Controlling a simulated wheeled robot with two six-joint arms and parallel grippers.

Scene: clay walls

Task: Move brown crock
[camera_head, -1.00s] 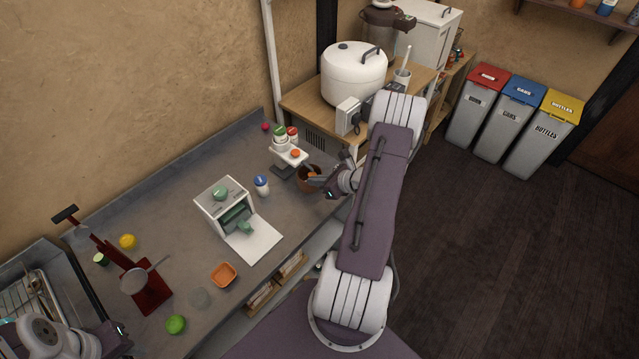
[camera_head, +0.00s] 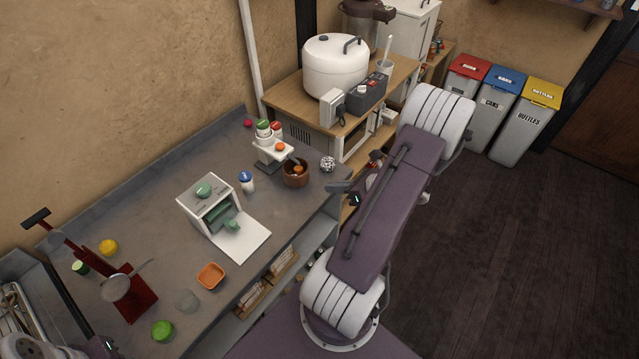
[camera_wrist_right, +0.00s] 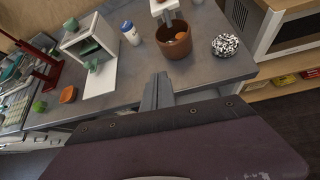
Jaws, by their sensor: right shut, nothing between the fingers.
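The brown crock (camera_head: 295,176) stands upright on the grey counter, with something orange inside. It also shows in the right wrist view (camera_wrist_right: 175,44), just beyond my right gripper. My right gripper (camera_head: 338,187) is shut and empty, off to the right of the crock near the counter's front edge and apart from it. Its closed fingers show in the wrist view (camera_wrist_right: 160,88). Part of my left arm shows at the bottom left of the head view; its fingertips are not clearly visible.
A black-and-white ball (camera_head: 327,164) lies right of the crock. A white stand (camera_head: 272,150) is behind it, and a white-and-blue shaker (camera_head: 247,182) to its left. A white open box (camera_head: 208,208), an orange dish (camera_head: 211,275) and a red press (camera_head: 131,294) occupy the counter further left.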

